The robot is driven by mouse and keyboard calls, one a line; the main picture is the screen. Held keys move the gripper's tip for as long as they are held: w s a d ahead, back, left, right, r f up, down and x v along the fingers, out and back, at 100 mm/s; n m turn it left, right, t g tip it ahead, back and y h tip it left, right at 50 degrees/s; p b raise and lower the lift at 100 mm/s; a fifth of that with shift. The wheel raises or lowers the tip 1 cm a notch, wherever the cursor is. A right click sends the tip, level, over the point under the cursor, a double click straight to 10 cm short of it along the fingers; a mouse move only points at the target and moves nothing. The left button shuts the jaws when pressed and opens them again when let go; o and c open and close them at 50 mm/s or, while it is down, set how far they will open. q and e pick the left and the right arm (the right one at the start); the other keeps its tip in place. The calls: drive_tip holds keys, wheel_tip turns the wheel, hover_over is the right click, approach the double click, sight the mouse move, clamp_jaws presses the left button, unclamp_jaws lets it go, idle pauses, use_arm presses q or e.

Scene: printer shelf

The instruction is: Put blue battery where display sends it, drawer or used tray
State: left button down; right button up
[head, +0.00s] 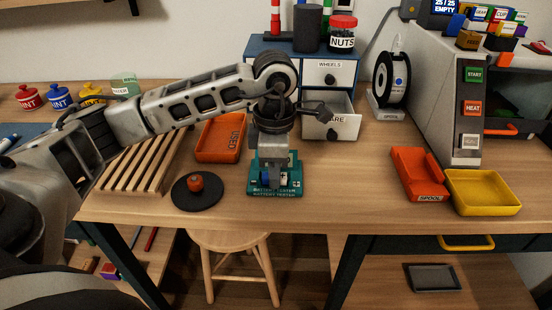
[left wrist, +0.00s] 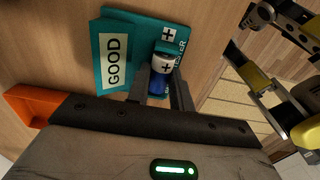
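A teal battery tester (head: 291,184) stands on the desk. The left wrist view shows its teal flag reading GOOD (left wrist: 115,63). The blue battery (head: 266,179), blue with a white plus-marked end, is at the tester and also shows in the left wrist view (left wrist: 161,80). My left gripper (head: 271,172) points down over it, its fingers close on both sides and seemingly shut on it. The orange USED tray (head: 238,121) lies behind-left of the tester, with no contents visible. A drawer labelled ...ARE (head: 340,121) stands open at the back, its label partly hidden.
A dark round plate with an orange knob (head: 195,184) lies left of the tester. A slatted wooden rack (head: 140,165) is further left. Orange SPOOL (head: 430,197) and yellow (head: 517,206) trays lie right. A spool stand (head: 390,110) is behind. Desk right of the tester is clear.

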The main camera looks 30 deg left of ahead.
use_arm(q)
drive_tip(key=shift+r+p, duration=0.9)
drive_tip(key=shift+r, duration=0.4)
drive_tip(key=shift+r+p, duration=1.4)
drive_tip(key=shift+r, duration=0.8)
